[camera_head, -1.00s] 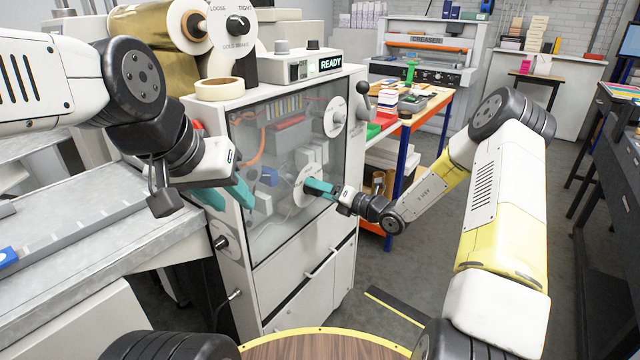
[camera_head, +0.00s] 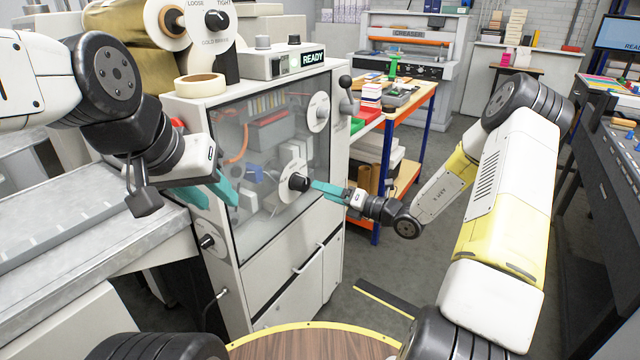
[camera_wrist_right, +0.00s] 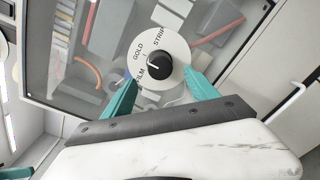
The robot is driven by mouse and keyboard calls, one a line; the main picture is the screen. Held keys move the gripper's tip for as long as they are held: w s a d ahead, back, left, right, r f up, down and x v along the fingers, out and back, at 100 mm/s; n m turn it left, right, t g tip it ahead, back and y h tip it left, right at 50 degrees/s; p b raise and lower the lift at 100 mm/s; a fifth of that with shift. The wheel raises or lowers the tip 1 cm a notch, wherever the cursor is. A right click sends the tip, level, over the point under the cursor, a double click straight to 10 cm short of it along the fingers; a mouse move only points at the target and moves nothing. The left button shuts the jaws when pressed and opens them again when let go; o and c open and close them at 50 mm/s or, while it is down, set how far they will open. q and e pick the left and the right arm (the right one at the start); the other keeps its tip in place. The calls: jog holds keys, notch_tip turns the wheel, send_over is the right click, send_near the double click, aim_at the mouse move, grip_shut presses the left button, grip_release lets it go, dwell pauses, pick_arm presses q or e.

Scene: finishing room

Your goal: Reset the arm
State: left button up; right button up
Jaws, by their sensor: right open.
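My right gripper (camera_head: 314,185) is open, its teal fingers pointing at the black selector knob (camera_head: 298,182) on the machine's front. In the right wrist view, the teal fingers (camera_wrist_right: 160,96) are spread apart with nothing between them, just short of the knob (camera_wrist_right: 155,66). The knob sits on a white dial marked GOLD, STRIP and a partly hidden third word. My left gripper (camera_head: 226,193) hangs at the machine's left front edge, teal fingers pointing down, apart and with nothing seen between them.
The machine's clear window (camera_head: 268,215) lies close to both grippers. A READY display (camera_head: 313,58) and tape roll (camera_head: 200,86) are on top. A grey bench (camera_head: 80,225) is at left, an orange-edged table (camera_head: 425,95) behind. Open floor lies right of the machine.

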jog(key=shift+r, duration=0.1)
jog(key=s+a+r+n+g+h, duration=0.1)
jog(key=s+a+r+n+g, duration=0.2)
jog(key=s+r+n+g, duration=0.45)
jog(key=s+a+r+n+g+h, duration=0.1)
jog(key=s+a+r+n+g, duration=0.2)
jog(key=s+n, duration=0.8)
jog(key=s+d+r+n+t+h, duration=0.6)
jog(key=s+d+r+n+h, duration=0.3)
jog(key=n, duration=0.8)
jog(key=s+d, duration=0.3)
jog(key=d, duration=0.2)
jog(key=shift+s+r+h, duration=0.3)
jog(key=shift+r+h, duration=0.1)
